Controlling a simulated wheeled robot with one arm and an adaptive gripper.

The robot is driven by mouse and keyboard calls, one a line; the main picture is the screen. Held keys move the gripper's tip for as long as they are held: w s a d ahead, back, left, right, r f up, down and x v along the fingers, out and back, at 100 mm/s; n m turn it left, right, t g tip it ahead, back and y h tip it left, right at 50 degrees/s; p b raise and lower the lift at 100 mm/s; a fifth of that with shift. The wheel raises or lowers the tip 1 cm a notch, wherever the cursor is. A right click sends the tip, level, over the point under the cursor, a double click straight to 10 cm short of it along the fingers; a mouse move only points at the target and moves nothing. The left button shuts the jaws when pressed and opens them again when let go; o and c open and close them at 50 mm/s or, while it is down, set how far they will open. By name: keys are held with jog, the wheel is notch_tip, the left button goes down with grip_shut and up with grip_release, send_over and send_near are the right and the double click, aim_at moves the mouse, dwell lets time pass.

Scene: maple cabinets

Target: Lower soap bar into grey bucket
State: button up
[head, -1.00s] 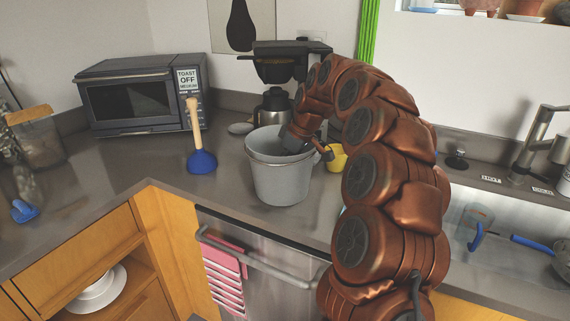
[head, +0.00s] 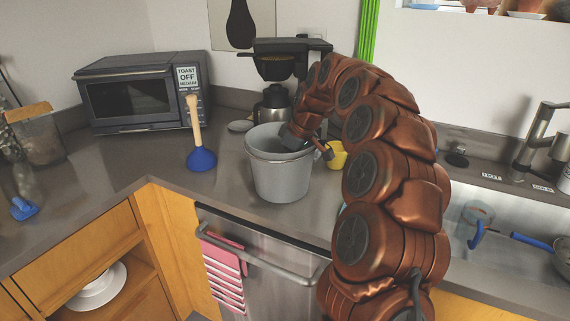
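The grey bucket (head: 281,180) stands upright on the counter near the middle of the head view. My arm arches over from the right, and my gripper (head: 292,143) points down at the bucket's mouth, over its right rim. The fingertips are small and partly hidden by the bucket's rim and my own wrist, so I cannot tell whether they are open or shut. No soap bar can be made out; the inside of the bucket is mostly hidden.
A yellow cup (head: 337,156) stands just right of the bucket. A blue plunger (head: 202,159) stands to its left, and a coffee maker (head: 274,100) behind it. A toaster oven (head: 143,92) is at the back left. The sink (head: 500,235) is at the right.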

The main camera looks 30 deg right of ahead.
jog(key=shift+f, duration=0.1)
jog(key=o, duration=1.3)
jog(key=v, duration=1.2)
jog(key=shift+w, duration=0.1)
